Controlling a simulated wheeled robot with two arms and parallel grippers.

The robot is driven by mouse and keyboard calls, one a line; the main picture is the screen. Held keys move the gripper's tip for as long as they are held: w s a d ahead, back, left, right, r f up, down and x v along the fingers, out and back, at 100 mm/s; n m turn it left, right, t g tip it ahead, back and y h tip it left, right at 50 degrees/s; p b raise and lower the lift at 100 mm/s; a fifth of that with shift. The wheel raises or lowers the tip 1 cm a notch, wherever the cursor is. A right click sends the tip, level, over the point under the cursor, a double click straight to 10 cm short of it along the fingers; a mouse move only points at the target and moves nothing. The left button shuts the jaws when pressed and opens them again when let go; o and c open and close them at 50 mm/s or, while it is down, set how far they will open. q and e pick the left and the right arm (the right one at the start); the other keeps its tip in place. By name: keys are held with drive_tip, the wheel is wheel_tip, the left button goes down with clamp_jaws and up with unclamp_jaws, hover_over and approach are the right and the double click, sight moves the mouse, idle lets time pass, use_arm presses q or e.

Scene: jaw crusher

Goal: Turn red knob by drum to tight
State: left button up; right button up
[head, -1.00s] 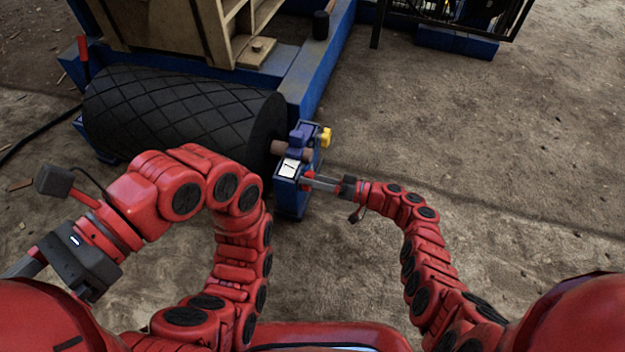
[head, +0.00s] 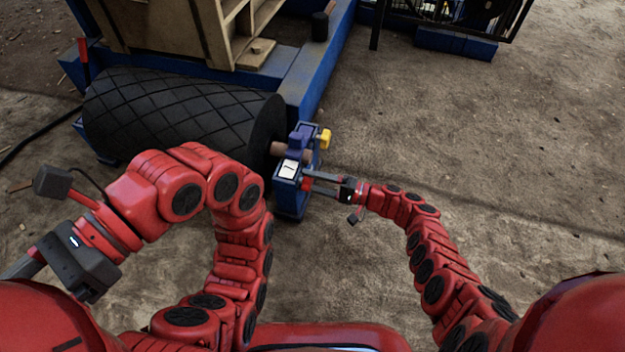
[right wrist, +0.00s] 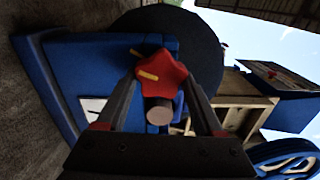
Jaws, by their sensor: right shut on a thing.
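The red knob (right wrist: 160,75) is star-shaped with a yellow mark, on the blue bracket at the drum's end. In the right wrist view it sits between the two fingers of my right gripper (right wrist: 160,100), which is shut on it. In the head view the right gripper (head: 312,182) meets the bracket (head: 289,190) from the right, and the knob shows only as a small red patch. The black ridged drum (head: 185,108) lies left of the bracket. My left gripper (head: 22,268) is at the far left, cut off by the picture edge, away from the knob.
A yellow knob (head: 325,138) sits on the bracket's upper right side. A white label (head: 289,169) is on the bracket top. The blue frame (head: 315,70) runs behind the drum. Bare dirt ground (head: 450,130) lies open to the right.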

drive_tip(key=shift+f+m, duration=0.1)
drive_tip(key=shift+m, duration=0.7)
drive_tip(key=o, duration=1.4)
drive_tip(key=shift+d, duration=0.1)
drive_tip(key=v, duration=1.7)
drive_tip(key=shift+d+p, duration=0.15)
drive_tip(key=shift+p, duration=0.2)
